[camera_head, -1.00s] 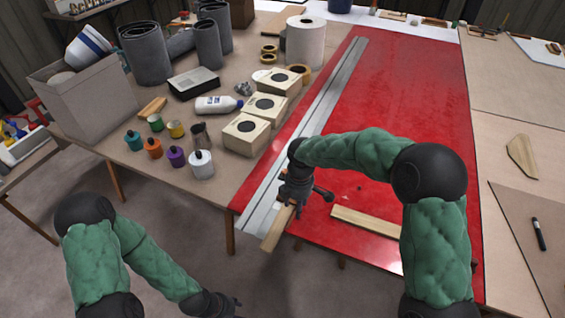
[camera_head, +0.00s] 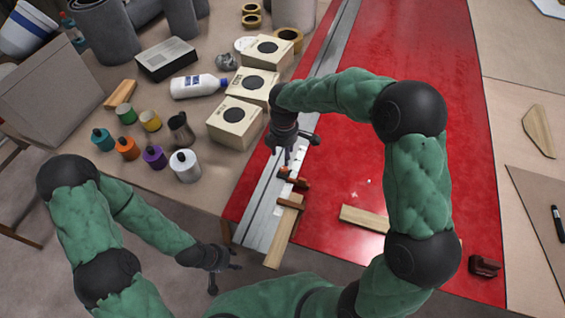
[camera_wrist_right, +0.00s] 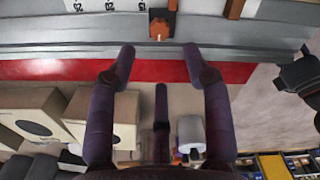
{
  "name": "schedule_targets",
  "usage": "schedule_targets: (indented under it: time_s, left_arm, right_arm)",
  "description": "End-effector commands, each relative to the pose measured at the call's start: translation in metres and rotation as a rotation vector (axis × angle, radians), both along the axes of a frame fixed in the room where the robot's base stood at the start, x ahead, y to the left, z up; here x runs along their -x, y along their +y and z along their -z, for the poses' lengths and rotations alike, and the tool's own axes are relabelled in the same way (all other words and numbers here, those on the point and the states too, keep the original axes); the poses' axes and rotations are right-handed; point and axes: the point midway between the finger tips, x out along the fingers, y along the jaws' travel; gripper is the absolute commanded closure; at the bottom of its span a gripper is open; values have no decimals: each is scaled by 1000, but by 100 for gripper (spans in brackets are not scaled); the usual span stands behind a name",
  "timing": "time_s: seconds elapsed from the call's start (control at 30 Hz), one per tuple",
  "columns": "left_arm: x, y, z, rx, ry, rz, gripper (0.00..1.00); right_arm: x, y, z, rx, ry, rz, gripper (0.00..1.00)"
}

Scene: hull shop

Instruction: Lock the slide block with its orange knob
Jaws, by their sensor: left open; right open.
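The slide block (camera_wrist_right: 157,12) sits at the grey rail in the right wrist view, with its orange knob (camera_wrist_right: 159,29) facing my fingers. My right gripper (camera_head: 289,157) is open and empty above the rail. In the right wrist view its spread fingers (camera_wrist_right: 158,54) point at the knob, apart from it. My left gripper (camera_head: 222,277) is open and empty, low beside the table's front edge.
Another wood piece (camera_head: 362,218) and a dark red object (camera_head: 485,266) lie on the red surface (camera_head: 340,252).

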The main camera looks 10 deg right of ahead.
Motion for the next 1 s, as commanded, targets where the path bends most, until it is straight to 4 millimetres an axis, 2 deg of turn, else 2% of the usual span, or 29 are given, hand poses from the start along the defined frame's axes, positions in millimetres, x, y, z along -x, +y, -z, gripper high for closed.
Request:
schedule_targets:
  time_s: [0.03, 0.1, 0.4, 0.6, 0.9, 0.93, 1.0]
  left_arm:
    - [0, 0, 6, 0, 0, 0, 56]
    - [0, 0, 10, 0, 0, 0, 56]
    - [0, 0, 26, 0, -1, 0, 56]
    - [-1, 0, 30, 0, -1, 0, 56]
    - [-1, 0, 30, 0, -1, 0, 56]
    - [-1, 0, 30, 0, -1, 0, 56]
    - [-1, 0, 30, 0, -1, 0, 56]
  right_arm:
    - [1, 0, 13, 1, 5, 0, 50]
    - [1, 0, 26, 0, 4, 1, 50]
    - [0, 0, 73, 0, 2, 0, 50]
    - [0, 0, 86, 1, 1, 0, 50]
    - [0, 0, 87, 0, 1, 0, 50]
    - [0, 0, 87, 0, 1, 0, 52]
    - [0, 0, 87, 0, 1, 0, 72]
